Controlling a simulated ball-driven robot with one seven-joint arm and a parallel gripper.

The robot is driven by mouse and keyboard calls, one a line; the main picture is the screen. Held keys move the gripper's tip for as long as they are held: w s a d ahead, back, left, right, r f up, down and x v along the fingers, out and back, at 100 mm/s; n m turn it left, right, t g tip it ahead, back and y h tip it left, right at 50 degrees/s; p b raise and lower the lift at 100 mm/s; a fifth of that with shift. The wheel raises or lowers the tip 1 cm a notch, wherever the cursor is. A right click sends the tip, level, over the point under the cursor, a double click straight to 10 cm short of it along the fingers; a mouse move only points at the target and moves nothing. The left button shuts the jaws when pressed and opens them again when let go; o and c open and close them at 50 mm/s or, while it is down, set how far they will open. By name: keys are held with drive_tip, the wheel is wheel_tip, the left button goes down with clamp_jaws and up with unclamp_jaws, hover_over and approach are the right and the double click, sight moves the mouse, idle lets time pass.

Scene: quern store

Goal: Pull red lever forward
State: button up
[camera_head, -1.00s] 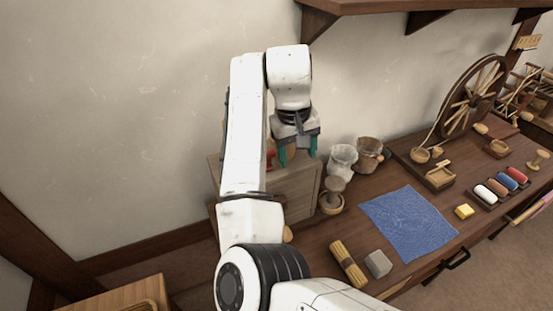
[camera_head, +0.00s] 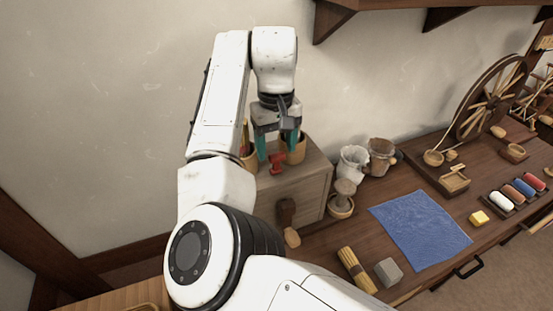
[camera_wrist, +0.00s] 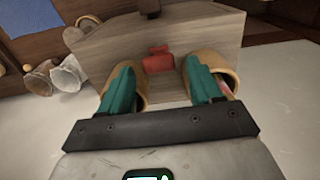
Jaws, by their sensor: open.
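The red lever (camera_head: 277,162) stands on top of a wooden box (camera_head: 307,197), between two tan cups. In the wrist view the red lever (camera_wrist: 158,60) shows just beyond and between the fingertips, apart from both. My gripper (camera_head: 279,150) is open with teal fingers, above the box top. In the wrist view my gripper (camera_wrist: 163,82) has its two fingers spread and nothing between them. The fingers overlap the two cups in that view, so whether they touch the cups cannot be told. The lever's base is partly hidden.
One tan cup (camera_head: 297,152) stands right of the lever and another (camera_head: 249,160) left. A blue cloth (camera_head: 420,228), a straw bundle (camera_head: 355,268) and a grey block (camera_head: 388,271) lie on the bench. The wall is close behind.

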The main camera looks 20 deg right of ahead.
sight(276, 154)
drive_tip(key=shift+f, duration=2.45)
drive_tip(key=shift+c, duration=0.5)
